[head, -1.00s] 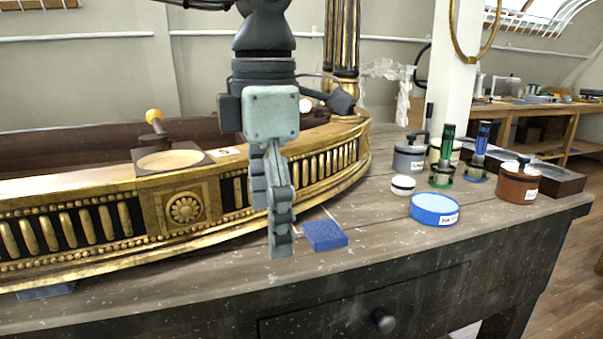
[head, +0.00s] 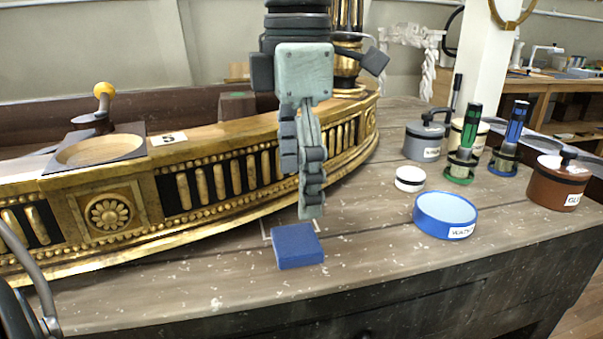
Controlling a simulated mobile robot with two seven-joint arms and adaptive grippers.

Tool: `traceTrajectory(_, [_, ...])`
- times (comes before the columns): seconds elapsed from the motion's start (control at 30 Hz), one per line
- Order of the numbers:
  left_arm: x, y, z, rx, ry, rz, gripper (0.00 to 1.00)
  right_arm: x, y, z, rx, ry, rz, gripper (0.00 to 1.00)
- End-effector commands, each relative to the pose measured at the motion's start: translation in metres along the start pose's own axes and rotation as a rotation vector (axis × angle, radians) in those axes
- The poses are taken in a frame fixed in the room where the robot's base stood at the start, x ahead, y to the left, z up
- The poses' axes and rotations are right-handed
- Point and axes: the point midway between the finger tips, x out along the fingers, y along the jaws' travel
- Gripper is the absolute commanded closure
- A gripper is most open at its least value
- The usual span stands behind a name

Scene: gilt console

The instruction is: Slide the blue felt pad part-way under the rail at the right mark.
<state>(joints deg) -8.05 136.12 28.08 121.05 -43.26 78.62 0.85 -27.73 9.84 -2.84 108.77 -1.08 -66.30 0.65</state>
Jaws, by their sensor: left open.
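The blue felt pad (head: 298,246) lies flat on the grey wooden table, in front of the curved gilt rail (head: 215,182) and apart from it. Thin pale mark lines (head: 266,231) show on the wood at the pad's back left, between it and the rail. My left gripper (head: 311,207) points down just behind the pad, with its fingers seen nearly edge-on, one overlapping the other. It is open and holds nothing. Whether its tips touch the wood I cannot tell. My right gripper is not in view.
A round wooden dish (head: 100,150) sits on the rail. The wood in front of the pad is clear.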

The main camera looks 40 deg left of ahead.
Motion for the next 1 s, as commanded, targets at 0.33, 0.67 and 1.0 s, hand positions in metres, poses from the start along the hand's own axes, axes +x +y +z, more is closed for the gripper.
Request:
traceTrajectory(0.33, [0.041,0.0,-0.001,0.0,0.004,-0.003,0.16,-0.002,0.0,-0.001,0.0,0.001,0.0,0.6])
traceTrajectory(0.67, [0.076,0.0,0.0,0.0,0.001,-0.002,0.16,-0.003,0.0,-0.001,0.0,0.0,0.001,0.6])
traceTrajectory(1.0, [0.078,0.0,0.0,0.0,0.0,-0.001,0.17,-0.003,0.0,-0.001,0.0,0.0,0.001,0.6])
